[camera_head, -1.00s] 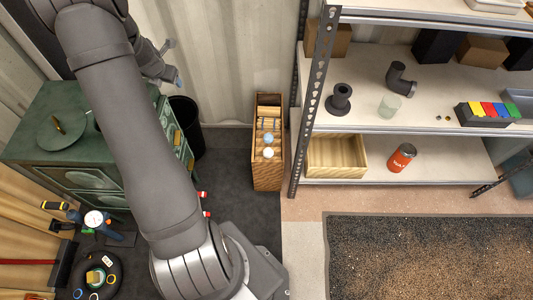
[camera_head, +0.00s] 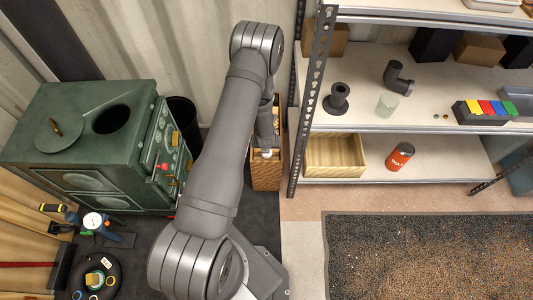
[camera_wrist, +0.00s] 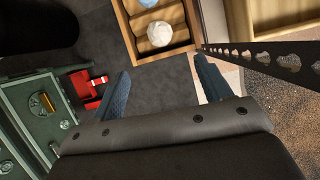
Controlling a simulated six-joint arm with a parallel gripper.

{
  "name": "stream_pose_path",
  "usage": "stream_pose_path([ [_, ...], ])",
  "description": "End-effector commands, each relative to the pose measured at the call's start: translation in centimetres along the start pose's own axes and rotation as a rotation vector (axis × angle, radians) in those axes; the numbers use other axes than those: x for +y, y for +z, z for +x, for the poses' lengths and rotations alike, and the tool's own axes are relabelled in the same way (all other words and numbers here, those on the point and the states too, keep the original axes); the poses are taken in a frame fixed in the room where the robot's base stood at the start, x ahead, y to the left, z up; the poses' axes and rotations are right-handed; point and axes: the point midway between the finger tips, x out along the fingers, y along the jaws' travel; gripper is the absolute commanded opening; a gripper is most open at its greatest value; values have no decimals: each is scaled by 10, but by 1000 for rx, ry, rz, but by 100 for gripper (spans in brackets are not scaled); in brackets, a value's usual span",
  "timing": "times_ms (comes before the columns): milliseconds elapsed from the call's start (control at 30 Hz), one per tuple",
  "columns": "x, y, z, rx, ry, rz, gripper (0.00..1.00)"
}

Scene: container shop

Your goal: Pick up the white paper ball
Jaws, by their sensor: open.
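The white paper ball (camera_wrist: 160,34) lies in a compartment of the wooden box (camera_wrist: 129,31), near its end, in the wrist view. A light blue ball (camera_wrist: 148,2) is in the compartment beside it, cut off by the picture edge. My gripper (camera_wrist: 161,78) is open and empty, its two fingers apart, with the ball beyond the fingertips and between their lines. In the head view my arm covers much of the wooden box (camera_head: 266,178), and a small part of a white ball (camera_head: 267,153) shows by the arm's end.
A metal shelf post (camera_head: 313,100) stands close right of the box; its perforated strip (camera_wrist: 265,57) shows near the right finger. A green stove (camera_head: 90,135) and a dark bin (camera_head: 184,115) stand left. A red object (camera_wrist: 88,88) is near the left finger. Grey floor lies between.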

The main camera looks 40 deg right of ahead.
Motion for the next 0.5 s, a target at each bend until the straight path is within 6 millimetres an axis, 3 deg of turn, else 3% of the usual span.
stream_pose_path([
  [500,1,0,86,1,0,0,71],
])
